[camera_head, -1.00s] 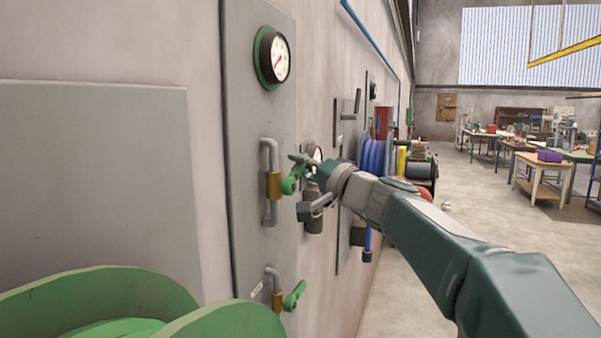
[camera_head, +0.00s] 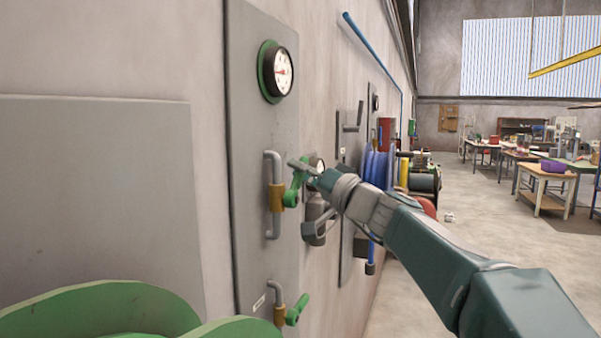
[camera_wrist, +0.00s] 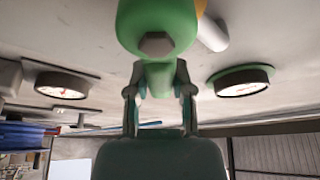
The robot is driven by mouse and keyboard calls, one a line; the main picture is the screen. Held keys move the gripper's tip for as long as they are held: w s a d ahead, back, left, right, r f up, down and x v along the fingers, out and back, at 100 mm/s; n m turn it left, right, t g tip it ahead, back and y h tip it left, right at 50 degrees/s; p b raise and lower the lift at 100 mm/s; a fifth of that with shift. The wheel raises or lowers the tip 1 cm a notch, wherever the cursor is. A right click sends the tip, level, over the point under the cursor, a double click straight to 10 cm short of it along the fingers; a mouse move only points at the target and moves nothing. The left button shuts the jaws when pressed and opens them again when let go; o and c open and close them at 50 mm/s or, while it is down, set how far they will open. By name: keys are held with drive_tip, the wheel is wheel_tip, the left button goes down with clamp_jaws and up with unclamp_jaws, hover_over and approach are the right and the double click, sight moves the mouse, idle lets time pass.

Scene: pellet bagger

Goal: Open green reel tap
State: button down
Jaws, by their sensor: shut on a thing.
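The upper green tap handle (camera_head: 291,198) sits on a brass valve (camera_head: 276,198) in a grey pipe on the wall panel. My gripper (camera_head: 303,174) is at this handle, on its right side, and partly hides it. In the wrist view the green handle (camera_wrist: 157,28) reaches down between both fingers of my gripper (camera_wrist: 159,82), which are shut on it. A green-rimmed gauge (camera_head: 279,72) is above the tap. The green reel (camera_head: 105,312) fills the bottom left, only partly in view.
A second green tap (camera_head: 297,310) is lower on the same panel (camera_head: 252,130). Behind my gripper, along the wall, are a dark grey cylinder (camera_head: 316,222) and a blue reel (camera_head: 375,168). The floor to the right (camera_head: 440,250) is open, with workbenches (camera_head: 545,180) further back.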

drive_tip(key=shift+c, duration=2.4)
unclamp_jaws()
drive_tip(key=shift+f, duration=0.25)
drive_tip(key=shift+a+r, duration=0.1)
drive_tip(key=v, duration=1.2)
